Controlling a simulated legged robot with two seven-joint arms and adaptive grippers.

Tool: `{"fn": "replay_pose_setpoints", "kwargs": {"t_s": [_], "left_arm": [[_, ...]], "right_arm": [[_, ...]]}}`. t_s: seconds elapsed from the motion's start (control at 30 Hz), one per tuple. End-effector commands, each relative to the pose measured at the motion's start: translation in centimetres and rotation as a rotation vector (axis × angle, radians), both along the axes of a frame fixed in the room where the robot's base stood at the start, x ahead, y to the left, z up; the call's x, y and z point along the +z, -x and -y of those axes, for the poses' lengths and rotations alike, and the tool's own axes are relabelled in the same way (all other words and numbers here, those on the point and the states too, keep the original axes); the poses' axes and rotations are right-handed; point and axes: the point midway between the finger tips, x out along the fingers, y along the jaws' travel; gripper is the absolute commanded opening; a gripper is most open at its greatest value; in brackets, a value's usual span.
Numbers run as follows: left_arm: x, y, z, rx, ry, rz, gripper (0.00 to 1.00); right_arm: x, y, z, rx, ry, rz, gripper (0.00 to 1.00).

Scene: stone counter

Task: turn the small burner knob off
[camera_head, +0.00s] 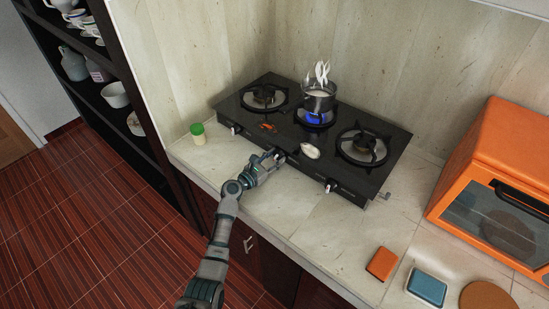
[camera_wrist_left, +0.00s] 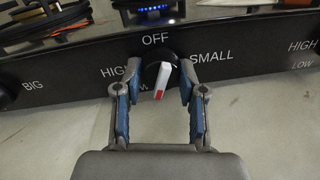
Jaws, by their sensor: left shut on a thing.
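The small burner knob (camera_wrist_left: 161,77) is black with a white bar ending in red, under the word OFF and beside SMALL in the left wrist view. The red end points down and slightly left, towards a partly hidden label. My left gripper (camera_head: 276,157) is at the front middle of the black stove (camera_head: 239,112). Its fingers close around the knob from both sides in the wrist view (camera_wrist_left: 161,68). The small burner's flame (camera_head: 315,117) is blue and lit under a steaming pot (camera_head: 319,99). My right gripper is not in view.
An orange oven (camera_head: 500,150) stands at the right. A green-capped jar (camera_head: 198,134) stands left of the stove. A white object (camera_head: 310,151) and an orange one (camera_head: 268,126) lie on the stove top. The counter in front of the stove is mostly clear.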

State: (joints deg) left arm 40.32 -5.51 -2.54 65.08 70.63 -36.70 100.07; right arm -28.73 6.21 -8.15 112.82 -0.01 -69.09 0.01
Motion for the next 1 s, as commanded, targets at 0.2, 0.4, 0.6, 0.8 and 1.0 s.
{"fn": "replay_pose_setpoints", "kwargs": {"t_s": [0.2, 0.4, 0.6, 0.8, 1.0], "left_arm": [[0.2, -0.1, -0.2, 0.006, -0.081, 0.063, 0.05], [0.2, 0.0, -0.1, 0.004, -0.203, 0.152, 0.05], [0.2, 0.0, -0.1, 0.005, -0.321, 0.237, 0.05], [0.1, 0.0, -0.1, 0.004, -0.411, 0.302, 0.05], [0.1, 0.1, 0.0, 0.003, -0.464, 0.341, 0.05]], "right_arm": [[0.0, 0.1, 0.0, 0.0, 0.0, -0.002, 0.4], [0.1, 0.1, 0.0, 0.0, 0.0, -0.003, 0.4], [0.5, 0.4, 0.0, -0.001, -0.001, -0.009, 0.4], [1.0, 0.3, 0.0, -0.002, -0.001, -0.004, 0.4], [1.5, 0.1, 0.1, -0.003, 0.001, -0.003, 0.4]]}}
